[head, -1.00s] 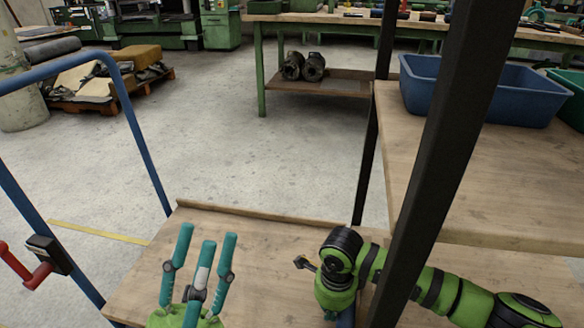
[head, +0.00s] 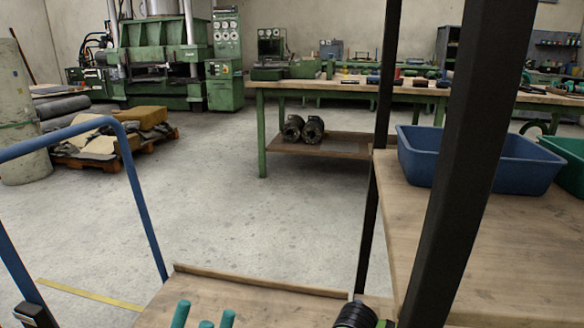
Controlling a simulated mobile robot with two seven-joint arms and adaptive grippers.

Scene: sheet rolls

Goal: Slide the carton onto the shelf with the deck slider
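No carton is in view. The wooden shelf (head: 425,240) with dark upright posts is on the right. A lower wooden deck (head: 240,301) with a raised far lip is at the bottom, beside a blue tubular frame (head: 146,220). I cannot tell which part is the deck slider. My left gripper (head: 205,319) shows only its teal fingertips at the bottom edge, over the deck. The tips are spread apart with nothing seen between them; its palm is cut off. A black and green part of my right arm shows at the bottom; its gripper is not seen.
A blue bin (head: 465,165) and a green bin (head: 570,160) stand on the shelf. A dark post (head: 470,130) crosses the view in front of it. Beyond are clear concrete floor, a green workbench (head: 262,140) and a loaded pallet (head: 95,160).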

